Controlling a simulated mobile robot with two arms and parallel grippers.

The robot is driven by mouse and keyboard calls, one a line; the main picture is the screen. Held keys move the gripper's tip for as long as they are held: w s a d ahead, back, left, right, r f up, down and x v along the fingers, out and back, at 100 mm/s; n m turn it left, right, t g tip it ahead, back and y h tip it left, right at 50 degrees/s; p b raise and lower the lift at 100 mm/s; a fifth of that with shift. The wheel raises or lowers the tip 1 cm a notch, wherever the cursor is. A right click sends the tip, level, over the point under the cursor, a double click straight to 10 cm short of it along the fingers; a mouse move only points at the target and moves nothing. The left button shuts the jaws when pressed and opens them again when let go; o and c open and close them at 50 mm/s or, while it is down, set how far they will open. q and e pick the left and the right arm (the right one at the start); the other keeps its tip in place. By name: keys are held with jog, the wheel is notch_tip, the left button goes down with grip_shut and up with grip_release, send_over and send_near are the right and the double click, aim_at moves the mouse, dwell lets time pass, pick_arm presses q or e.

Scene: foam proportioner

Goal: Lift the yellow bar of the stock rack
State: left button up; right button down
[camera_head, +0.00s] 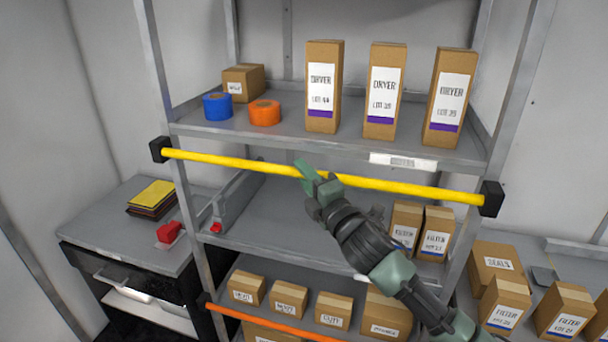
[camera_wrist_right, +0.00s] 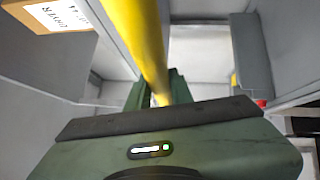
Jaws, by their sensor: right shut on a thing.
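The yellow bar (camera_head: 400,187) runs across the front of the stock rack (camera_head: 215,245), between black brackets at the left post (camera_head: 159,149) and right post (camera_head: 491,199). It sits just below the upper shelf's front edge and slopes down to the right in the head view. My right gripper (camera_head: 308,172) is shut on the bar, left of its middle. In the right wrist view the yellow bar (camera_wrist_right: 138,40) runs down into my right gripper (camera_wrist_right: 158,92); the fingertips are partly hidden. My left gripper is in neither view.
The upper shelf holds tall dryer boxes (camera_head: 384,90), a blue roll (camera_head: 217,106) and an orange roll (camera_head: 264,112). An orange bar (camera_head: 265,324) crosses the lower shelf, which holds several small boxes. A grey cabinet (camera_head: 120,225) stands left; filter boxes (camera_head: 504,303) stand right.

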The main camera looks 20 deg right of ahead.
jog(key=shift+r, duration=0.15)
jog(key=c, duration=1.3)
grip_release()
jog(key=shift+o, duration=0.2)
jog(key=shift+s+d+f, duration=0.1)
jog(key=shift+s+f, duration=0.1)
jog(key=shift+f, duration=0.05)
jog(key=r+b+v, duration=0.1)
jog(key=b+v, duration=0.2)
jog(key=v, duration=0.4)
jog(key=shift+s+f, duration=0.2)
jog(key=shift+f, duration=0.2)
